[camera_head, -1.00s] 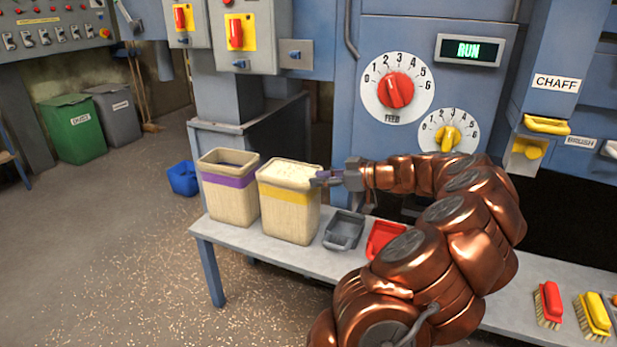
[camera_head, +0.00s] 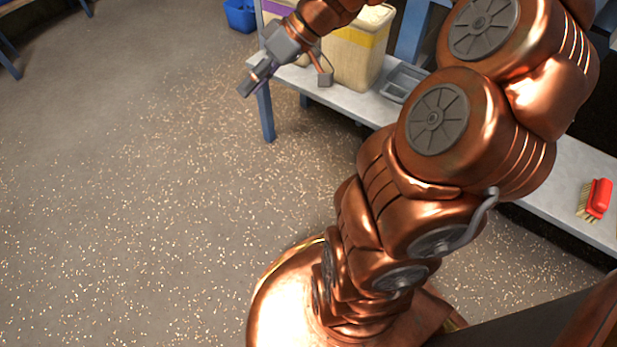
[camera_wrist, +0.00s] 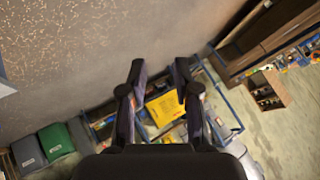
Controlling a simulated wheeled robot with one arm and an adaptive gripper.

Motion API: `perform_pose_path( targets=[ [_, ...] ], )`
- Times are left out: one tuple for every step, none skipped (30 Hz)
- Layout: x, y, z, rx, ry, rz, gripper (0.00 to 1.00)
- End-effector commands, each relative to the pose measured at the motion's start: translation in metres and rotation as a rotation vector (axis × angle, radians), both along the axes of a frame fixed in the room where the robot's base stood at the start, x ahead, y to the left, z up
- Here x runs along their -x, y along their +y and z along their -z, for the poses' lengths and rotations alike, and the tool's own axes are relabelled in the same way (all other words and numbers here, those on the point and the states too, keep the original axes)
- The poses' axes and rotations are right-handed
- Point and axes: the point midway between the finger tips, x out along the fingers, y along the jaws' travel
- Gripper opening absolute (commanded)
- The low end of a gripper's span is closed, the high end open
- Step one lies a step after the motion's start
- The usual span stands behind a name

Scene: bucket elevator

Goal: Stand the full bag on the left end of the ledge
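The bag with the yellow band (camera_head: 357,58) stands upright on the grey ledge (camera_head: 545,188), pale material showing at its top edge, which the frame partly cuts. The bag with the purple band (camera_head: 283,7) stands left of it at the ledge's left end, cut off by the frame and mostly hidden by my arm. My gripper (camera_head: 251,84) is in front of the ledge's left end, pointing down left, apart from both bags. In the wrist view my gripper (camera_wrist: 160,78) has its fingers spread with nothing held between them.
A grey scoop or tray (camera_head: 404,84) lies on the ledge right of the yellow-banded bag. A red brush (camera_head: 598,198) lies further right. A blue bin (camera_head: 240,15) is on the floor behind left. The floor (camera_head: 120,190) is open, strewn with grain.

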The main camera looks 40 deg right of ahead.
Motion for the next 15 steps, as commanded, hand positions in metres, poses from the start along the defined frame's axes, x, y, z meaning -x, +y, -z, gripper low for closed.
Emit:
perform_pose_path(
  targets=[
    [0.019, 0.028, 0.007, 0.04, 0.082, -0.031, 0.31],
    [0.032, 0.042, 0.012, 0.063, 0.135, -0.039, 0.31],
    [0.049, 0.058, 0.02, 0.101, 0.208, -0.045, 0.31],
    [0.062, 0.067, 0.025, 0.131, 0.257, -0.044, 0.31],
    [0.076, 0.075, 0.031, 0.167, 0.305, -0.041, 0.31],
    [0.096, 0.084, 0.038, 0.211, 0.37, -0.032, 0.31],
    [0.11, 0.089, 0.044, 0.251, 0.414, -0.022, 0.31],
    [0.123, 0.092, 0.048, 0.29, 0.455, -0.008, 0.31],
    [0.143, 0.094, 0.055, 0.346, 0.508, 0.014, 0.31],
    [0.157, 0.095, 0.06, 0.386, 0.545, 0.033, 0.31],
    [0.169, 0.094, 0.064, 0.427, 0.576, 0.058, 0.31],
    [0.185, 0.091, 0.069, 0.477, 0.613, 0.09, 0.31],
    [0.197, 0.089, 0.073, 0.514, 0.638, 0.115, 0.31],
    [0.207, 0.086, 0.076, 0.548, 0.66, 0.139, 0.31],
    [0.218, 0.082, 0.078, 0.587, 0.682, 0.172, 0.31]
  ],
)
